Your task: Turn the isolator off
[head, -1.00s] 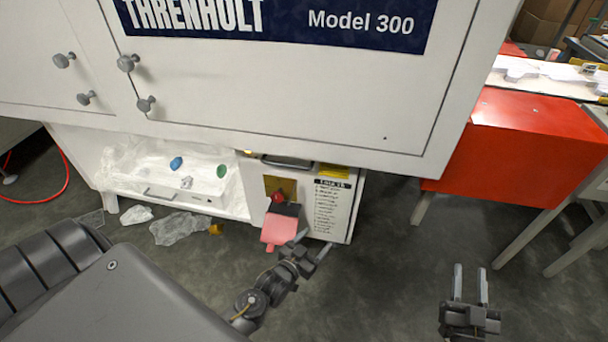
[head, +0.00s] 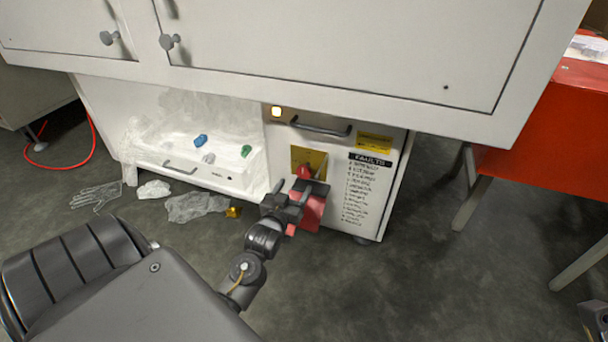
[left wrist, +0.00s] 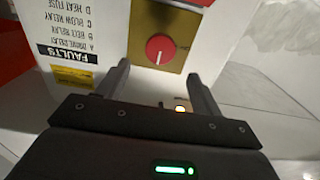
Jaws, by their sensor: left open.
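The isolator is a red rotary knob (head: 303,171) on a yellow plate (head: 316,158) on the white cabinet front. In the left wrist view, which shows the panel upside down, the knob (left wrist: 160,49) has a white mark pointing to the bottom of the picture. A red flap (head: 312,208) hangs below the plate. My left gripper (head: 294,190) is in front of the plate, partly covering it. In the left wrist view its open fingers (left wrist: 160,75) are empty and sit just short of the knob. Only a dark piece of my right arm shows at the bottom right corner.
A lit amber lamp (head: 276,112), a handle (head: 320,127) and a faults list (head: 368,190) share the panel. The large white housing (head: 340,60) overhangs above. Plastic scraps (head: 196,206) lie on the floor at left. A red box (head: 540,130) stands at right.

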